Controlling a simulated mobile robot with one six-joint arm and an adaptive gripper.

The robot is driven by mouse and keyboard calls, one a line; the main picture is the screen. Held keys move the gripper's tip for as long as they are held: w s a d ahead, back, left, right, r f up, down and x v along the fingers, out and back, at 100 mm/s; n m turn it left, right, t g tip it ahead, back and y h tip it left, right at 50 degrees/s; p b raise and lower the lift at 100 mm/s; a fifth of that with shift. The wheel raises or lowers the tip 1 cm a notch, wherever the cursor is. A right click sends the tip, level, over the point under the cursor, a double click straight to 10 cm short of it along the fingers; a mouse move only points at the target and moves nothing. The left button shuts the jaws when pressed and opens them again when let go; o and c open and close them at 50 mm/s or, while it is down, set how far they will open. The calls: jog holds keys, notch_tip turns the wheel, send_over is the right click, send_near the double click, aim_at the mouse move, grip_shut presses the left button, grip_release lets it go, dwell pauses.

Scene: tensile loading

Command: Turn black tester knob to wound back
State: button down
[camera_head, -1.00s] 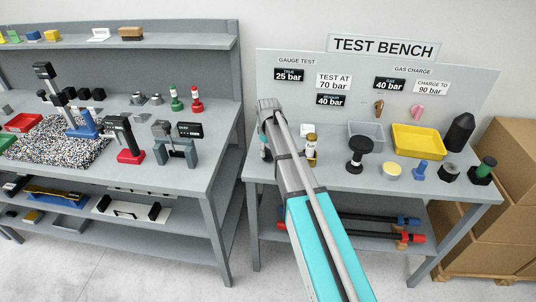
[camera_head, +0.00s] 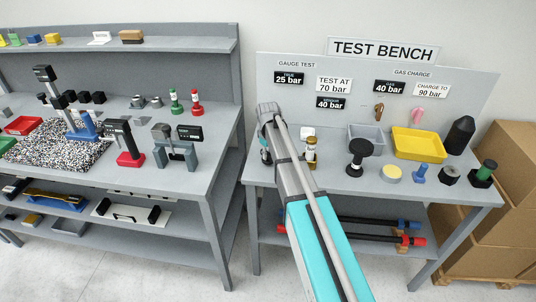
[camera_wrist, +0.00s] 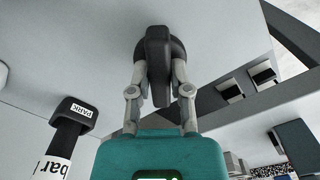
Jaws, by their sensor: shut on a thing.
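The black tester knob (camera_wrist: 158,50) shows at the top middle of the wrist view, with a long grip bar across a round base. My gripper (camera_wrist: 159,68) has its two grey fingers on either side of the bar, shut on it. In the head view my arm covers most of the gripper and knob, so the knob's turned position cannot be judged there. A dark piece (camera_head: 265,156) partly shows at the left of my arm on the test bench.
A black post with a "PARK" label (camera_wrist: 82,109) stands left of my gripper in the wrist view. Farther right are a black knobbed stand (camera_head: 359,155), a grey bin (camera_head: 366,138) and a yellow tray (camera_head: 418,145).

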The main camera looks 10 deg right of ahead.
jog(key=shift+m, duration=0.4)
jog(key=m, duration=0.9)
jog(key=shift+m, duration=0.3)
dwell(0.3)
jog(key=c, duration=0.6)
grip_release()
jog(key=shift+o, duration=0.2)
jog(key=shift+n, duration=0.6)
